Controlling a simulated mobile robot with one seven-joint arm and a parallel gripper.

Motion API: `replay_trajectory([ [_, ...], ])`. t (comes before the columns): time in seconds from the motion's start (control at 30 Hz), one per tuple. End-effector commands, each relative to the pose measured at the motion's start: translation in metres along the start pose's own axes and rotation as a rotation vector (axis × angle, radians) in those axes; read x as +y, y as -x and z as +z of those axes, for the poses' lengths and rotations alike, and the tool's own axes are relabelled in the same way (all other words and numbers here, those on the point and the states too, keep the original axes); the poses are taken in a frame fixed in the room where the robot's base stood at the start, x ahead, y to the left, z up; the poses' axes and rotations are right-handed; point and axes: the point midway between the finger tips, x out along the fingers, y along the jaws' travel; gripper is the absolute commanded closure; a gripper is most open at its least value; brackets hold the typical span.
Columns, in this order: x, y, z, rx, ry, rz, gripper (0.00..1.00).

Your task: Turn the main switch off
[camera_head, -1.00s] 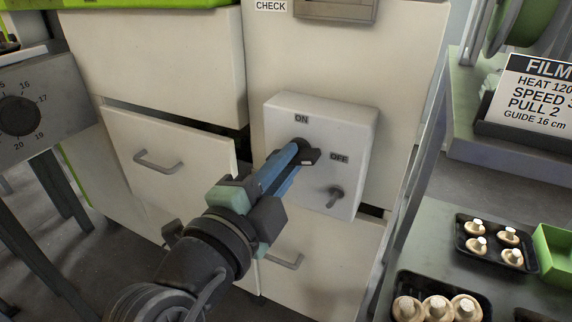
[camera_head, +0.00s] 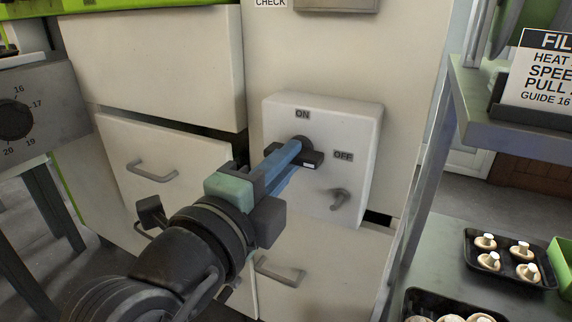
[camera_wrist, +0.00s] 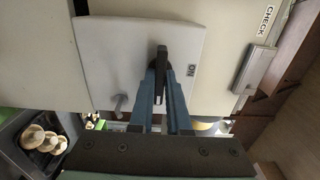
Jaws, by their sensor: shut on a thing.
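The main switch is a light grey box (camera_head: 350,120) on the cabinet front, with ON printed at its top and OFF at its right. Its dark rotary handle (camera_head: 313,160) also shows in the wrist view (camera_wrist: 161,72) between my fingers. My gripper (camera_head: 295,152) is shut on this handle, its blue fingers on either side. The fingers hide part of the dial. A small grey lever (camera_head: 339,198) is on the box's lower right.
White drawers (camera_head: 165,165) with grey handles are left of and below the box. A metal shelf (camera_head: 510,135) with a film sign (camera_head: 550,75) stands at right. Mushroom trays (camera_head: 470,265) lie lower right. A grey dial panel (camera_head: 40,105) is at left.

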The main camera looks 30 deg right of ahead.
Motion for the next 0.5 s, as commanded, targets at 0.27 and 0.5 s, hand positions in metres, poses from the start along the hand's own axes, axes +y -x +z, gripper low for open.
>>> replay_trajectory([
  [0.27,0.0004,0.0002,0.0005,-0.001,0.0,0.001,0.57],
  [0.5,0.0005,0.0027,0.0006,-0.002,0.001,0.0,0.57],
])
